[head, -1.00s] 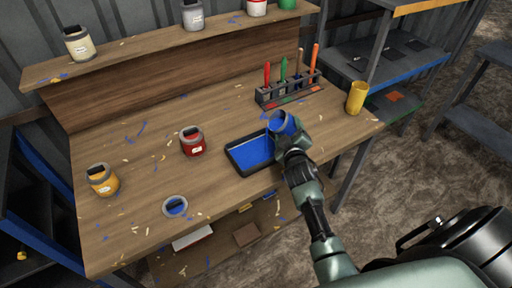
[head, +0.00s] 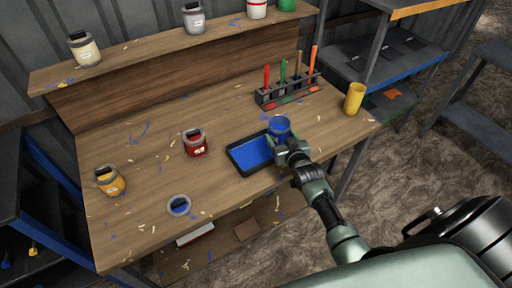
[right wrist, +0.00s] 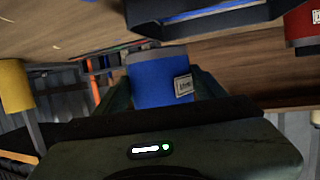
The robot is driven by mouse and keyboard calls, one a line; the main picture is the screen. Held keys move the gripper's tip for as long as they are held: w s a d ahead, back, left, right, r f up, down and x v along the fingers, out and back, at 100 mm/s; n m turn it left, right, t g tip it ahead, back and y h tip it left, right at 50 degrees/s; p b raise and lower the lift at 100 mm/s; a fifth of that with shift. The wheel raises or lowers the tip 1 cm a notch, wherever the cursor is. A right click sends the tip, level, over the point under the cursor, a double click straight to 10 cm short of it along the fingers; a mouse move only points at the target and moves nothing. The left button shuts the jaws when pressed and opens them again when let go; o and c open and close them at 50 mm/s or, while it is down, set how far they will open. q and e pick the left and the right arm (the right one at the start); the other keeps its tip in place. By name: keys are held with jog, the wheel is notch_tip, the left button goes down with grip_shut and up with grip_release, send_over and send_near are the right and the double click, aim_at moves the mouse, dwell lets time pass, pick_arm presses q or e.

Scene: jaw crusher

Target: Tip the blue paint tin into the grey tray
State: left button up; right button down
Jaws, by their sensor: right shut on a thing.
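The blue paint tin (head: 279,126) is between the fingers of my right gripper (head: 279,138), which is shut on it. It stands roughly upright with its open top showing blue inside, just beyond the right end of the tray. The dark grey tray (head: 238,164) lies on the bench with blue paint over its floor. In the right wrist view the tin (right wrist: 160,77) with its white label sits between the fingers, and the tray (right wrist: 225,22) shows at the top edge. Whether the tin touches the bench is unclear. My left gripper is not in view.
A red tin (head: 195,143) stands left of the tray, and an orange-yellow tin (head: 110,181) farther left. A round lid with blue on it (head: 178,206) lies near the front edge. A tool rack (head: 287,93) and a yellow cup (head: 354,98) stand behind and to the right.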

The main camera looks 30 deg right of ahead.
jog(key=shift+r+p, duration=2.4)
jog(key=shift+r, duration=0.25)
jog(key=shift+s+a+r+p, duration=0.1)
jog(key=shift+r+p, duration=0.15)
jog(key=shift+p, duration=0.1)
jog(key=s+a+r+p, duration=0.1)
jog(key=s+a+r, duration=0.4)
jog(key=s+r, duration=0.4)
jog(key=s+a+r+p, duration=0.2)
jog(key=s+a+r, duration=0.4)
jog(key=s+r, duration=0.3)
jog(key=shift+s+a+r, duration=0.3)
jog(key=shift+s+r, duration=0.05)
jog(key=shift+r, duration=0.3)
